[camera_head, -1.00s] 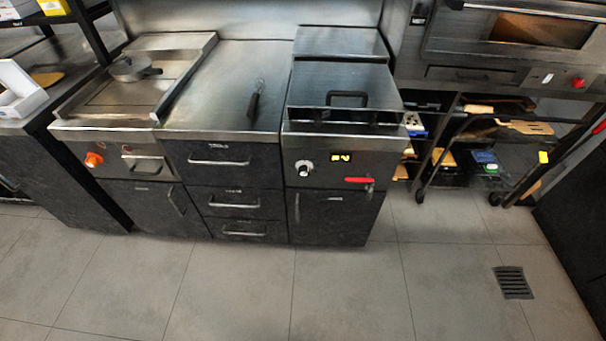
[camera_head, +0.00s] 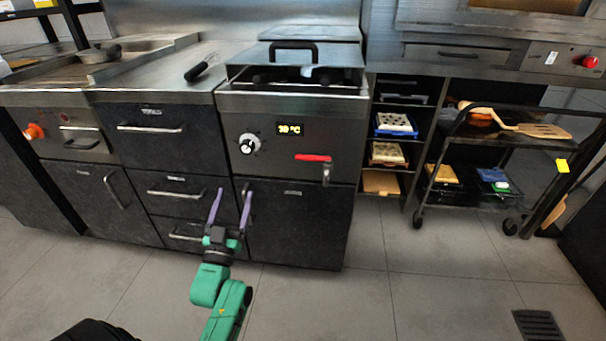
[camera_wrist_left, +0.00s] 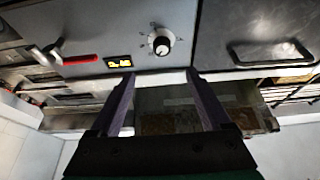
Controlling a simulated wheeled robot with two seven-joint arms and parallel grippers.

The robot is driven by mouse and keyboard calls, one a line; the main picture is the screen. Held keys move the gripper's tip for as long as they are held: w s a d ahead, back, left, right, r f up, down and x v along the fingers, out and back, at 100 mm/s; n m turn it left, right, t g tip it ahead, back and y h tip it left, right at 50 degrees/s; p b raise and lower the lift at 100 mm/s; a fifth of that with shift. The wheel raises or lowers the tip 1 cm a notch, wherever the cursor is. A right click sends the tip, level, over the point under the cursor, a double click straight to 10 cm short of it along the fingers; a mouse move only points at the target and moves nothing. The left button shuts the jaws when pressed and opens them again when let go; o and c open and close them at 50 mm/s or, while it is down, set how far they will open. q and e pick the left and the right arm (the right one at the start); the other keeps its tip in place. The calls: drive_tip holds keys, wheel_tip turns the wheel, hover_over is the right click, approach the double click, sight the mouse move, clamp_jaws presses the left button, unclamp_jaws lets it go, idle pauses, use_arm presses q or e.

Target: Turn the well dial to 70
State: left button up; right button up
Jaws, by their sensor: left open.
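The well dial (camera_head: 249,144) is a round knob with a light face and dark rim on the front panel of the well unit (camera_head: 265,105). A yellow lit display (camera_head: 289,129) right of it seems to read 30 °C. In the left wrist view the dial (camera_wrist_left: 160,41) faces me, with the display (camera_wrist_left: 118,62) to its left. My left gripper (camera_head: 233,192), with purple fingers and a green arm, is open and empty, below the dial and apart from it. Its fingertips (camera_wrist_left: 161,73) show below the dial in the wrist view. My right gripper is not in view.
A red-handled tap (camera_head: 313,157) sticks out at the panel's right. Drawer handles (camera_head: 178,193) protrude near my left gripper. An orange knob (camera_head: 34,131) is on the left unit. A cart (camera_head: 470,133) with utensils stands at right. The floor in front is clear.

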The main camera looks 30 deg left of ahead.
sight(246, 151)
use_arm(q)
drive_tip(key=x, duration=0.5)
drive_tip(key=b+x, duration=0.1)
drive_tip(key=x, duration=0.8)
drive_tip(key=shift+w+a, duration=0.2)
drive_tip(key=shift+a, duration=0.15)
clamp_jaws()
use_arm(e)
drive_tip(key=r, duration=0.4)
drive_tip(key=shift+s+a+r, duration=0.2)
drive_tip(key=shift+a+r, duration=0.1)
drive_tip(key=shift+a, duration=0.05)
